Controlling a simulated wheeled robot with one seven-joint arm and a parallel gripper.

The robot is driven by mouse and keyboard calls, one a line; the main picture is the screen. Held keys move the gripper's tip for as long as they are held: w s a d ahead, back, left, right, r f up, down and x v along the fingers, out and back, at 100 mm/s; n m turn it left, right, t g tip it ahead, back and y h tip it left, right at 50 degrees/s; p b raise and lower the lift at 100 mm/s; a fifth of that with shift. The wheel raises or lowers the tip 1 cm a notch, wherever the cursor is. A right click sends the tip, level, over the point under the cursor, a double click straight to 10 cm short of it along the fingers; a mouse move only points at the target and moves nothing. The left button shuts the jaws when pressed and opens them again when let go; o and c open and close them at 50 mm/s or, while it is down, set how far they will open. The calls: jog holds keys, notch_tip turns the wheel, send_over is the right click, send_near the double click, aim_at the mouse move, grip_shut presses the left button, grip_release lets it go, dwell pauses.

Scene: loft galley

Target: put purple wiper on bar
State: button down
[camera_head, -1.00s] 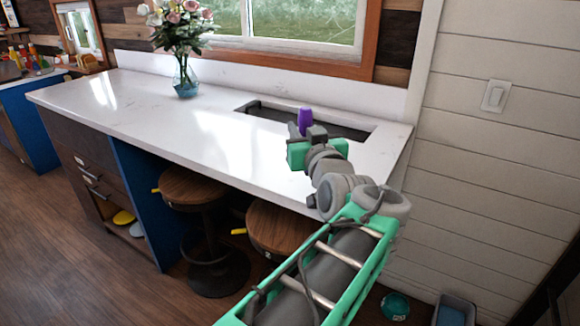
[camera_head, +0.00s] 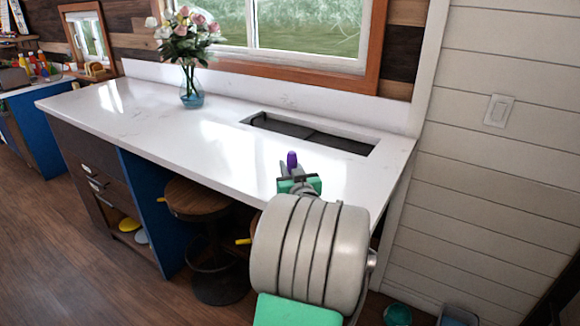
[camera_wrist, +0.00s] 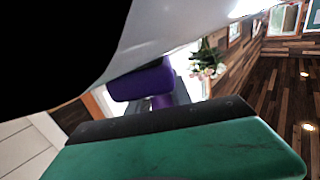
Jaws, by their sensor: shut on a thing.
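The purple wiper (camera_head: 291,160) sticks up from my gripper (camera_head: 296,182) in the head view. My gripper is shut on it. Both appear over the near right part of the bar (camera_head: 125,117), a long white countertop; the gap between wiper and bar cannot be judged. In the wrist view the purple wiper (camera_wrist: 142,82) shows just beyond the dark edge of a green jaw. A large dark and pale shape covers the upper left there. The wiper's lower part is hidden by the gripper, and my arm hides part of the bar's front edge.
A rectangular opening (camera_head: 310,133) is cut in the bar behind my gripper. A glass vase of flowers (camera_head: 191,85) stands toward the back left. The bar's middle is clear. A wooden stool (camera_head: 195,198) is under the front edge; a white wall (camera_head: 500,180) stands at right.

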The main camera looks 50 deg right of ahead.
jog(key=shift+f+b, duration=0.1)
jog(key=shift+b, duration=0.2)
jog(key=c, duration=1.2)
grip_release()
jog(key=shift+o, duration=0.2)
